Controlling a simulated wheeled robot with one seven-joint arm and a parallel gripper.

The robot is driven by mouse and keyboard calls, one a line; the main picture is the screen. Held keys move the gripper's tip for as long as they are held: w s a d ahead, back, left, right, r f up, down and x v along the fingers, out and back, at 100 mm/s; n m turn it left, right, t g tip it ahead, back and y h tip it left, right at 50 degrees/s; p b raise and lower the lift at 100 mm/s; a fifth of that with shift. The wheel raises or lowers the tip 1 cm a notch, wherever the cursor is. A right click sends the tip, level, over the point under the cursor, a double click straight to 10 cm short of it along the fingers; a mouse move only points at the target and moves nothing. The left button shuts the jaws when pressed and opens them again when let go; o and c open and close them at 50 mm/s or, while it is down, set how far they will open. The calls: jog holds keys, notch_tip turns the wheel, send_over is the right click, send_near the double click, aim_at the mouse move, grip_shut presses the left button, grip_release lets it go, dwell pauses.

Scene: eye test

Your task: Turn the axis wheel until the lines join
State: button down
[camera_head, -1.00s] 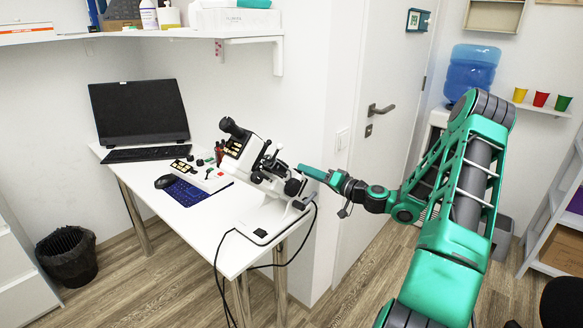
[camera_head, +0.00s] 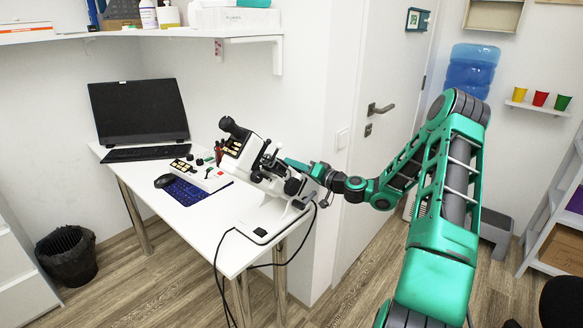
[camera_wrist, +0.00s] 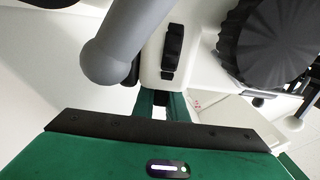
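A white bench instrument (camera_head: 254,150) with a dark eyepiece and black knobs stands tilted on the table's right end. A large ribbed black knob (camera_wrist: 268,42) shows at the upper right of the wrist view; a small ribbed black wheel (camera_wrist: 172,48) sits on the white housing at the middle top. I cannot tell which is the axis wheel. My gripper (camera_head: 289,162) is at the instrument's right side, close to its knobs. In the wrist view its green fingers (camera_wrist: 161,104) are close together, their tips hidden by the housing. The lines are not visible.
A grey rounded handle (camera_wrist: 112,55) is left of the fingers in the wrist view. A closed door (camera_head: 378,150) is behind my arm.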

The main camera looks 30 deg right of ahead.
jog(key=shift+s+d+m+t+h, duration=0.25)
jog(key=shift+s+m+t+h, duration=0.1)
jog(key=shift+m+t+h, duration=0.25)
jog(key=c, duration=1.8)
grip_release()
jog(key=shift+o, duration=0.2)
jog(key=shift+s, duration=0.1)
jog(key=v, duration=1)
jog(key=shift+s, duration=0.25)
jog(key=shift+d+f, duration=0.1)
